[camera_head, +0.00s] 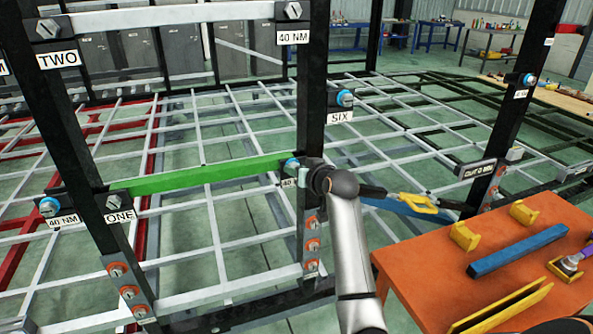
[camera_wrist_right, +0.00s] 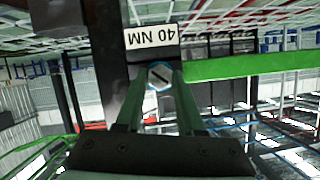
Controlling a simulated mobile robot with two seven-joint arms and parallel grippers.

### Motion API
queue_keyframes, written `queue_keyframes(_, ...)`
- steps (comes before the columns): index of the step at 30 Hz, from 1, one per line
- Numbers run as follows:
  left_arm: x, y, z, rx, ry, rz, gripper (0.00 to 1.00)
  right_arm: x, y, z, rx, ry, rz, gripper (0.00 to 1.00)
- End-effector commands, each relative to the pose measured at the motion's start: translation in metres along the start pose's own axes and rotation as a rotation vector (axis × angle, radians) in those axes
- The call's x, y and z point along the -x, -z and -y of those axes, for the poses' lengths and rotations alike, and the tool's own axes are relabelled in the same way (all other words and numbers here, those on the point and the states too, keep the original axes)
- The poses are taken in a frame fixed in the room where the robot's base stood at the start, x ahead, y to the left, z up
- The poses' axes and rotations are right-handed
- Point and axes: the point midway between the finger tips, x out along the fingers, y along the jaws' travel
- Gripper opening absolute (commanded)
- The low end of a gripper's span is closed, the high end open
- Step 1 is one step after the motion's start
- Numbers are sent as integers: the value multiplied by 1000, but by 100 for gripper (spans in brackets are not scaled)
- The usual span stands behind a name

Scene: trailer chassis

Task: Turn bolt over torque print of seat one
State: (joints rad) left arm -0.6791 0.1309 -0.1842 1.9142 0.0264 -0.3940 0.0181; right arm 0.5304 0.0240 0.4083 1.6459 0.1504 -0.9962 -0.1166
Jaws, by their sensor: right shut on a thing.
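A green bar (camera_head: 205,177) spans two black posts, with a ONE label (camera_head: 120,215) at its left end. At its right end a bolt with a blue ring (camera_head: 291,165) sits above a 40 NM print (camera_head: 288,183). My right gripper (camera_head: 299,168) is at this bolt, partly covering the print in the head view. In the right wrist view the fingers (camera_wrist_right: 160,78) are shut on the bolt (camera_wrist_right: 159,74), one on each side. The 40 NM print (camera_wrist_right: 152,38) shows upside down there, clear of the fingers. My left gripper is not in view.
An orange table (camera_head: 410,262) stands at the right, with a blue bar (camera_head: 517,251) and yellow holders (camera_head: 464,237) on it. A yellow-handled tool (camera_head: 418,203) is behind my right arm. Black posts and a white lattice frame surround the gripper.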

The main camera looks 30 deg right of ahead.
Motion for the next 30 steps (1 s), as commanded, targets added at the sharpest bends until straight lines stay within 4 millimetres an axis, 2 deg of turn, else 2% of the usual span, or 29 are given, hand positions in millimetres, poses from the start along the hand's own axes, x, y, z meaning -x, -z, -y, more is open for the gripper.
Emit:
queue_keyframes(1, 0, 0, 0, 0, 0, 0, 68, -1, -8, -2, -35, 12, 20, 0)
queue_keyframes(12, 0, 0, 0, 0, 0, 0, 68, -1, -8, -3, -239, 95, 20, 0)
queue_keyframes(30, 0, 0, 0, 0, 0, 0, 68, -1, -8, -3, -301, 120, 20, 0)
